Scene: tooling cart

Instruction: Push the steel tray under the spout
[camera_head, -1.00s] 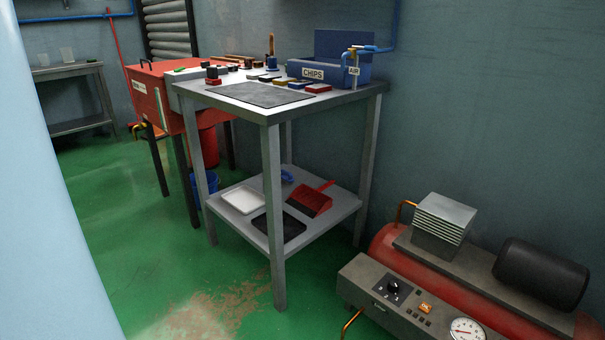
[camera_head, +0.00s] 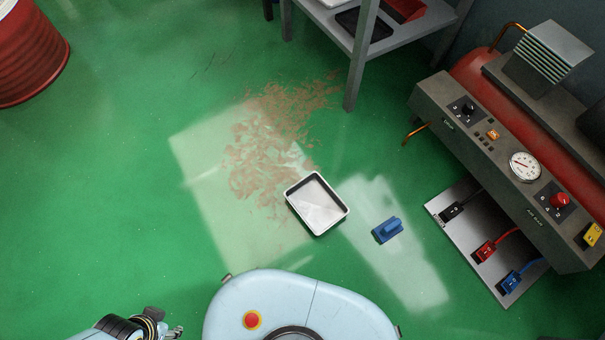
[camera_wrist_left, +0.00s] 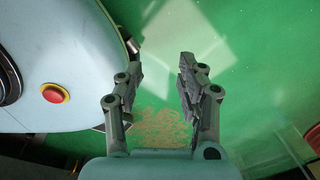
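A shallow rectangular tray (camera_head: 317,206) with a pale rim and grey inside lies on the green floor, in front of my base. It looks empty. A bent copper-coloured pipe (camera_head: 416,132) sticks out low from the left end of the red compressor; I cannot tell whether it is the spout. My left gripper (camera_head: 174,332) is at the bottom left in the head view, well apart from the tray. In the left wrist view its two fingers (camera_wrist_left: 159,68) are spread with nothing between them. My right gripper is not in view.
A blue block with a handle (camera_head: 387,230) sits on the floor right of the tray. A plate with coloured plugs (camera_head: 464,238) lies beside the compressor (camera_head: 500,150). A table leg (camera_head: 358,75) and a red drum (camera_head: 30,55) stand farther back. Floor left of the brown stain (camera_head: 262,150) is clear.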

